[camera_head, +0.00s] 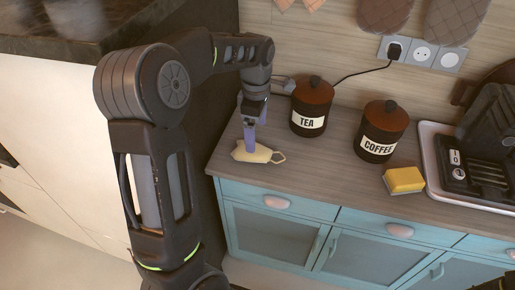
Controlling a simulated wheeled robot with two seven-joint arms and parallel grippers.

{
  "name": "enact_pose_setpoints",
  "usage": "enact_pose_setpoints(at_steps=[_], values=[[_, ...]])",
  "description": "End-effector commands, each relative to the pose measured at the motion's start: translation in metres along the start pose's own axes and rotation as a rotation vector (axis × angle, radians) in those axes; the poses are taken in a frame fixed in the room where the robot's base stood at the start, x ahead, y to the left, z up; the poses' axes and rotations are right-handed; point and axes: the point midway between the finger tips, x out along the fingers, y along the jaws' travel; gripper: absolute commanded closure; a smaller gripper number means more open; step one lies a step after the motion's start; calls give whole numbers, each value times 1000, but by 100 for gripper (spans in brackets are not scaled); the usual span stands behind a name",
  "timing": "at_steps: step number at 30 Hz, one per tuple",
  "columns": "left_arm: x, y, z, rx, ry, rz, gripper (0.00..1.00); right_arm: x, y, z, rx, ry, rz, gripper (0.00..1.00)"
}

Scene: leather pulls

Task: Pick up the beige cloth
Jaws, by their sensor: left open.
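The beige cloth (260,154) lies crumpled on the counter near its left end, with a small loop at its right side. My left gripper (249,143) points down at the cloth from above, its purple-grey fingers overlapping the cloth's upper left part in the head view. The fingers are seen nearly edge-on, and the gap between them is hard to see. I cannot tell whether they touch the cloth. My right gripper does not show.
A TEA canister (312,106) stands just right of my left gripper, and a COFFEE canister (381,131) farther right. A yellow sponge (404,180) lies near the front edge. A sink or tray (433,160) is at the right. The wooden counter (318,158) is bare between the cloth and sponge.

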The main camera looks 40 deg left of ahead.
Motion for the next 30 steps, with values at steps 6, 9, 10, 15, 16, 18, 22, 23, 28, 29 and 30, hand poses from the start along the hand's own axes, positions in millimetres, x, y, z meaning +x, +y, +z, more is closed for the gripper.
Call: enact_pose_setpoints(at_steps=[6, 9, 10, 15, 16, 18, 22, 23, 28, 29, 30], values=[[8, 0, 0, 0, 1, -2, 8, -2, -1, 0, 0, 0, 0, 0], [19, -1, 0, 0, 1, -2, 8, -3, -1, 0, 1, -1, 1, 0], [22, -1, 0, 0, 1, -2, 8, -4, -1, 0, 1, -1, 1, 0], [26, 0, 0, 0, 0, 1, 8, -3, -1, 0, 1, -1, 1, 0], [26, 0, 0, 0, 0, 1, 8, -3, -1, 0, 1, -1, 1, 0], [26, 0, 0, 0, 0, 1, 8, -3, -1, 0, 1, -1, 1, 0], [28, -1, 0, 0, 0, -1, 8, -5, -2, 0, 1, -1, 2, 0], [30, -1, 0, 0, 1, -2, 8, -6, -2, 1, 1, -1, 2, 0], [51, -4, -1, -1, 1, -6, 8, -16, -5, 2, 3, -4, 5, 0], [56, -4, -1, -2, 0, -6, 8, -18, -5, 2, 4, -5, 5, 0], [63, -4, -1, -2, 1, -5, 8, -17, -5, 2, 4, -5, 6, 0]])
